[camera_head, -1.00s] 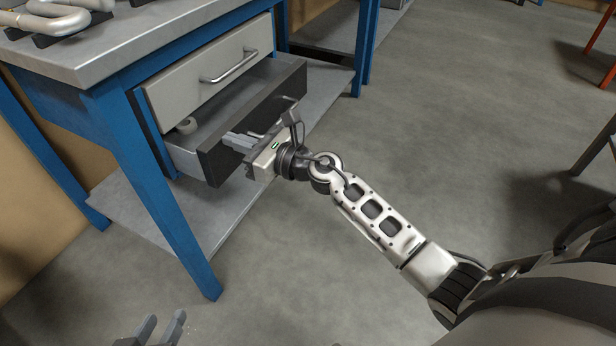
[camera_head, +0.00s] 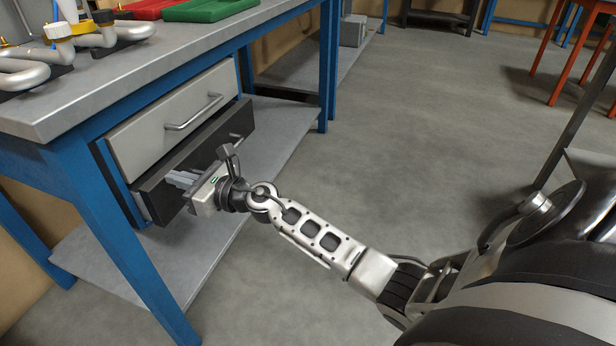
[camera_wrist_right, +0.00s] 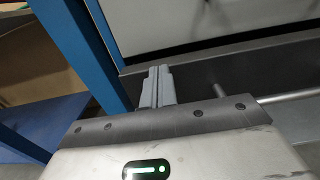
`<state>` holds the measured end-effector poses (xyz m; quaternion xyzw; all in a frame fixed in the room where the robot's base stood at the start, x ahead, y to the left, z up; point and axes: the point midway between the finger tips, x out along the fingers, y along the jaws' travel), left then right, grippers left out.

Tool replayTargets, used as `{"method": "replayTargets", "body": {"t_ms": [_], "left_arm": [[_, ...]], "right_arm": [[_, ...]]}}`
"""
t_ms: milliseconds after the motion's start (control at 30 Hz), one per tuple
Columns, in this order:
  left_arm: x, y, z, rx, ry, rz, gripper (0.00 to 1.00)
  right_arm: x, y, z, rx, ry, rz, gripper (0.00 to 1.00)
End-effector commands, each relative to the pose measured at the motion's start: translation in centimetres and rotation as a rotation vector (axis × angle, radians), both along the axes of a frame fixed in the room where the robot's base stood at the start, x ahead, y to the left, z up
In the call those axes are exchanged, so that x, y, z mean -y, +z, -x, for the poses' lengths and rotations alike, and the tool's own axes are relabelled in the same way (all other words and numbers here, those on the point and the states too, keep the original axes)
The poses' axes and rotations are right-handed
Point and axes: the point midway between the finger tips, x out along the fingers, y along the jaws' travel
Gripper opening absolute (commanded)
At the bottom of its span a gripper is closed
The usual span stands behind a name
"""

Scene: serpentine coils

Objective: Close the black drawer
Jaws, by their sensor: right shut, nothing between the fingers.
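The black drawer (camera_head: 200,149) is the lower drawer of the blue-framed workbench. It stands slightly out past the light grey drawer above it, and its inside no longer shows in the head view. Its bar handle shows near the right end, partly behind my gripper. My right gripper (camera_head: 179,178) is shut and empty, with its fingertips at the left part of the black front. In the right wrist view the shut fingers (camera_wrist_right: 156,86) point at the black front (camera_wrist_right: 205,80), with the handle (camera_wrist_right: 290,97) to their right. I cannot tell whether they touch. My left gripper is out of view.
The light grey drawer (camera_head: 170,118) above is shut. The bench's blue leg (camera_head: 115,240) stands left of my gripper, and a lower shelf (camera_head: 185,265) lies beneath. Metal coils (camera_head: 110,35) and a green tray (camera_head: 210,9) are on the benchtop.

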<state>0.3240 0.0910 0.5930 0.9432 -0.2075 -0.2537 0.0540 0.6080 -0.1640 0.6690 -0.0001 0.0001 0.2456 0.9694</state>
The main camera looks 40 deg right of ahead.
Motion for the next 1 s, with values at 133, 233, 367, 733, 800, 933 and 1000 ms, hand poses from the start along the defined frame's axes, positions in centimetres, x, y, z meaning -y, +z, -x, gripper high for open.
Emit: {"method": "replayTargets", "body": {"t_ms": [133,233,367,733,800,933,1000], "left_arm": [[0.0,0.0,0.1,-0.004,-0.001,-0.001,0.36],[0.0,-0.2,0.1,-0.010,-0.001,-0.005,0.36],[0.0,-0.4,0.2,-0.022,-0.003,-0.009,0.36],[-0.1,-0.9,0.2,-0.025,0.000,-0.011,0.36],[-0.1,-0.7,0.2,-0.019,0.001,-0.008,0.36],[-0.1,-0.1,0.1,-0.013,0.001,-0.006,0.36],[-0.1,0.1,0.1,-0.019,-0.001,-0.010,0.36]], "right_arm": [[0.3,-0.1,0.6,-0.001,0.004,0.000,0.00],[0.7,-0.1,1.6,-0.002,0.012,0.003,0.00],[1.8,-0.1,3.8,-0.004,0.017,0.003,0.00],[5.2,-0.2,9.9,-0.002,0.018,0.001,0.00],[5.5,-0.1,10.4,-0.001,0.018,0.000,0.00],[5.7,0.1,10.9,0.003,0.024,0.001,0.00],[5.7,0.1,11.1,0.004,0.025,-0.001,0.00]]}}
